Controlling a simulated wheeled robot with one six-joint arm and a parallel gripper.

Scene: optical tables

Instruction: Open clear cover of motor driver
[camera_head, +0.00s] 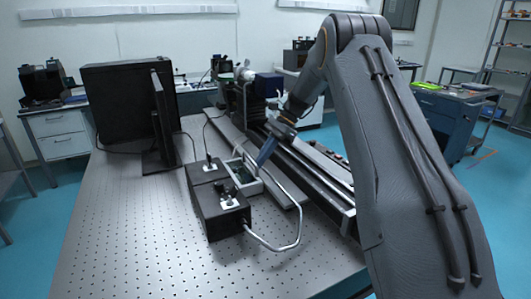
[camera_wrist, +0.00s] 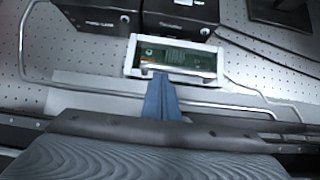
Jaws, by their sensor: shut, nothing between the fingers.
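The motor driver is a pale-framed box (camera_wrist: 216,64) with a green circuit board (camera_wrist: 180,57) showing inside; it also shows in the head view (camera_head: 255,187), on the optical table beside two black boxes. I cannot make out the clear cover or tell whether it is open or closed. My gripper (camera_wrist: 160,76) has blue fingers, shut and empty, with the tips at the near edge of the driver's frame in the wrist view. In the head view my gripper (camera_head: 260,163) points down at the driver's right side. I cannot tell whether the tips touch it.
Two black boxes (camera_head: 222,219) stand left of the driver. A bent metal tube (camera_head: 299,215) curves around on the right. A long rail (camera_head: 315,180) runs behind it. A monitor (camera_head: 120,103) stands at the back left. The table's front left (camera_head: 130,235) is clear.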

